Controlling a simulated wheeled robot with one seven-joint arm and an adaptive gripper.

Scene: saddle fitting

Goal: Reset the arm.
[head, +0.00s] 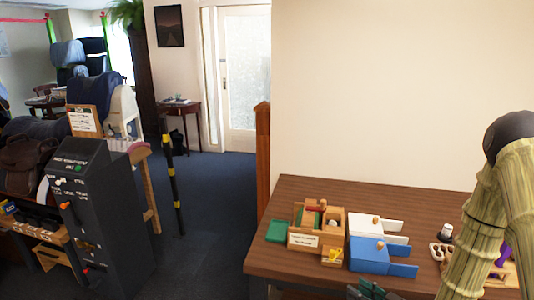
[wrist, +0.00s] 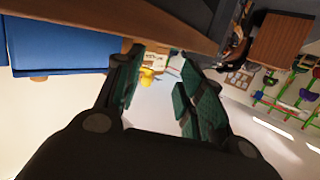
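My gripper (wrist: 160,85) shows in the wrist view with its two dark fingers and green pads apart and nothing between them. In the head view, dark gripper parts (head: 370,290) show at the bottom edge, in front of the table. My arm (head: 495,210), in a bamboo-like covering, fills the right side of the head view. The wrist view is tilted, with the table edge (wrist: 160,18) across the top and a blue box (wrist: 60,45) at upper left.
The brown table (head: 320,197) holds a wooden organiser (head: 303,240), a white box (head: 365,228), a blue box (head: 370,257) and a green block (head: 280,231). A dark grey cabinet (head: 100,225) stands at left. A striped pole (head: 172,175) stands beside it. Blue carpet (head: 215,200) is clear between.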

